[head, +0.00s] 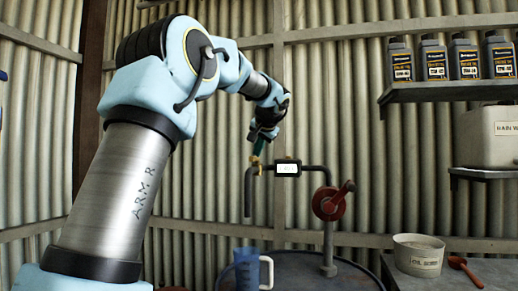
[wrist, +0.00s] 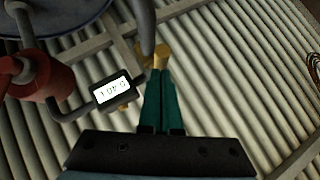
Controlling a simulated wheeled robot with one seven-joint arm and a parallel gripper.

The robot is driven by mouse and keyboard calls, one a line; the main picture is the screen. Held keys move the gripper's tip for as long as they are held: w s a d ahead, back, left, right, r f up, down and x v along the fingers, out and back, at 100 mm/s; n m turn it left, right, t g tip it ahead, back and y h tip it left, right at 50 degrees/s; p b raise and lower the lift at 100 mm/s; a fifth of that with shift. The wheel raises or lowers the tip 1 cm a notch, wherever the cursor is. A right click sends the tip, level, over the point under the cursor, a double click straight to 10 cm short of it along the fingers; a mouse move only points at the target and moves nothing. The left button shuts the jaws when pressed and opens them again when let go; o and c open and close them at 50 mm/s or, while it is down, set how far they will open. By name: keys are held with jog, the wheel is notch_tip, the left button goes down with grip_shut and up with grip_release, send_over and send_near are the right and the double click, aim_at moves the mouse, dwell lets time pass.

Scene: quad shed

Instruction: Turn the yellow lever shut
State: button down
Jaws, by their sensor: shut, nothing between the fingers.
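The yellow lever (wrist: 153,53) sits on the dark spout pipe, beside the small meter (head: 287,169). In the head view only a small bit of yellow (head: 255,167) shows below my gripper. My gripper (head: 259,149) comes down from above; its green fingers (wrist: 160,78) are shut with nothing between them. The tips are right at the lever in the wrist view, partly covering it; I cannot tell if they touch it. Whether the lever lies along or across the pipe is unclear. The spout (head: 248,195) bends down on the left of the meter.
A red hand pump (head: 328,203) stands on a dark drum (head: 330,275) right of the meter. A blue jug (head: 247,270) is below the spout. A white bucket (head: 418,258) and red scoop (head: 462,267) lie right. Oil bottles (head: 435,60) stand on a shelf (head: 450,90).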

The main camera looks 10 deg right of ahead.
jog(key=shift+w+a+r+m+h+p, duration=0.1)
jog(key=shift+w+a+m+h+p, duration=0.1)
jog(key=shift+a+m+h+p, duration=0.65)
jog(key=shift+w+a+m+h, duration=0.1)
jog(key=shift+m+h, duration=0.25)
jog(key=shift+m, duration=0.2)
jog(key=shift+w+a+m+g+h+p, duration=0.4)
jog(key=shift+a+m+h+p, duration=0.1)
jog(key=shift+m+h+p, duration=0.45)
jog(key=w+a, duration=0.1)
jog(key=w+a+p, duration=0.1)
jog(key=w, duration=0.1)
jog(key=w+a, duration=0.1)
jog(key=shift+w, duration=0.35)
jog(key=shift+d, duration=0.1)
jog(key=shift+s+d, duration=0.15)
jog(key=shift+d, duration=0.6)
